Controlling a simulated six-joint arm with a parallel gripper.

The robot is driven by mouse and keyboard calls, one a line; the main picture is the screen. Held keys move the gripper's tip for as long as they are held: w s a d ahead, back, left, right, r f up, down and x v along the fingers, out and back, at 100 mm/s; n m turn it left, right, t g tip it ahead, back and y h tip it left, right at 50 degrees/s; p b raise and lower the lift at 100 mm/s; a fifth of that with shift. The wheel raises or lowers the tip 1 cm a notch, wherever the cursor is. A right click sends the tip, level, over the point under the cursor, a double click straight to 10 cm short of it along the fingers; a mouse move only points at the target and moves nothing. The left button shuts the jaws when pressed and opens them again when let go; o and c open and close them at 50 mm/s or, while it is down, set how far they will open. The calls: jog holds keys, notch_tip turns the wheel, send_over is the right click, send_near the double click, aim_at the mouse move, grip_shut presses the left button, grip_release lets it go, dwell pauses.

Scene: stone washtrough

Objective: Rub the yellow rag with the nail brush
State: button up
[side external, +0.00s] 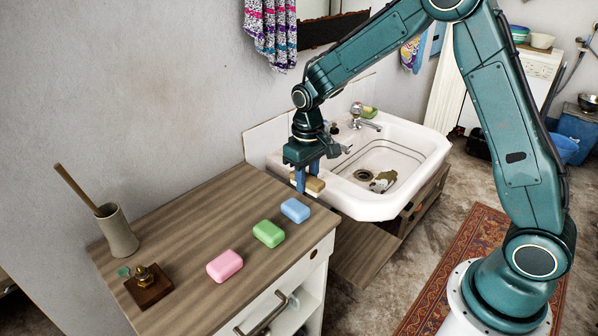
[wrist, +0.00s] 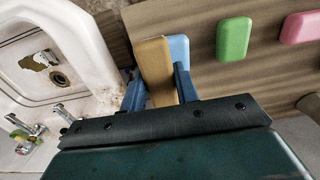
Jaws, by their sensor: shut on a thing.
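My gripper (side external: 307,176) is shut on a tan wooden block that looks like the nail brush (side external: 314,185), above the counter's back right edge beside the sink. In the wrist view the brush (wrist: 153,62) sits between the two blue fingers (wrist: 158,88); its bristles cannot be made out. A crumpled olive-yellow cloth, which looks like the yellow rag (side external: 384,180), lies in the basin beside the drain. The rag also shows in the wrist view (wrist: 38,61), apart from the brush.
Blue (side external: 295,210), green (side external: 268,233) and pink (side external: 225,266) soap bars lie on the wooden counter (side external: 190,225). A brush holder (side external: 118,232) and a small brown stand (side external: 149,288) are at left. The white sink (side external: 415,150) has a raised rim and a tap (side external: 362,118) at the back.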

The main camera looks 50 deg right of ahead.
jog(key=shift+r, duration=0.1)
jog(key=r, duration=0.5)
jog(key=shift+w+d, duration=0.2)
jog(key=shift+d, duration=0.15)
jog(key=w+d+m, duration=0.3)
jog(key=d+m, duration=0.3)
jog(key=d, duration=2.3)
jog(key=s+d+m, duration=0.3)
jog(key=s+d, duration=0.2)
jog(key=d, duration=0.7)
notch_tip(320, 180, down, 14)
jog(key=shift+w, duration=0.15)
jog(key=shift+a+f, duration=0.1)
jog(key=shift+f, duration=0.1)
jog(key=shift+f, duration=2.35)
